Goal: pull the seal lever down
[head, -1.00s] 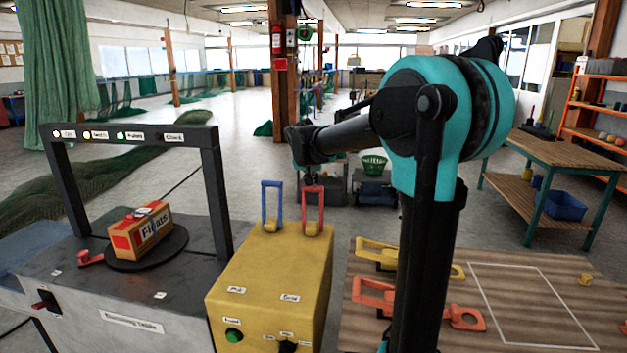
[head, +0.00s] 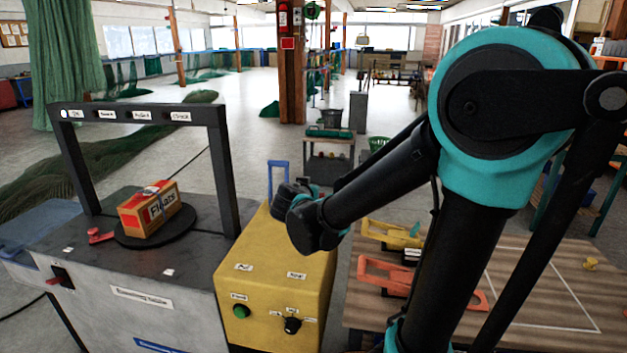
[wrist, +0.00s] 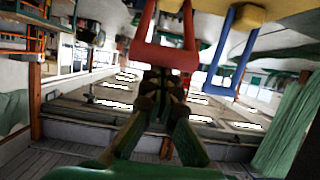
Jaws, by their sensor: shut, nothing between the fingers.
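In the wrist view a red lever (wrist: 146,50) and a blue lever (wrist: 236,43) hang from the yellow box (wrist: 215,6), upside down in the picture. My gripper (wrist: 163,88) is shut and empty, its tips close to the red lever's crossbar. I cannot tell whether they touch. In the head view the blue lever (head: 278,176) stands upright on the yellow box (head: 270,245). Two labels on the box are too small to read surely.
Left of the yellow box is a grey machine (head: 140,300) with a dark arch (head: 140,112) over a Floats carton (head: 150,210) on a round plate. A wooden table (head: 530,270) with yellow and orange handled tools stands right. Open floor lies behind.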

